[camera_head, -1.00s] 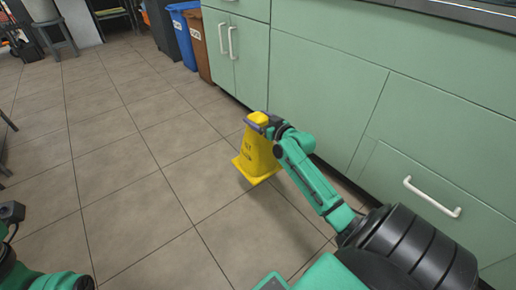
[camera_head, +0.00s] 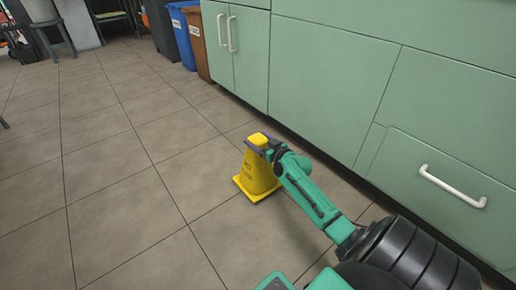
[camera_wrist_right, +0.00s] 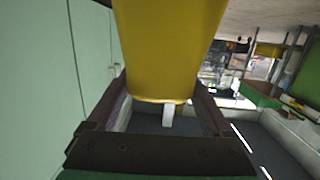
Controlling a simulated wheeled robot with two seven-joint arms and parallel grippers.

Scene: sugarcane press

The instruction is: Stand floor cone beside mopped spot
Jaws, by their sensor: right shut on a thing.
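A yellow floor cone (camera_head: 258,172) with dark lettering stands upright in the head view, over the tiled floor in front of the green cabinets. I cannot tell whether its square base touches the tiles. My right gripper (camera_head: 262,144) is shut on the cone's top. In the right wrist view the yellow cone (camera_wrist_right: 168,50) fills the space between the two dark fingers. No mopped spot can be made out on the floor. My left gripper is outside the head view.
Green cabinets (camera_head: 330,75) with white handles run along the right. A blue bin (camera_head: 183,36) and a brown bin (camera_head: 197,42) stand at the back beside them. A stool (camera_head: 48,28) is at the far left. The tiled floor (camera_head: 110,190) to the left is clear.

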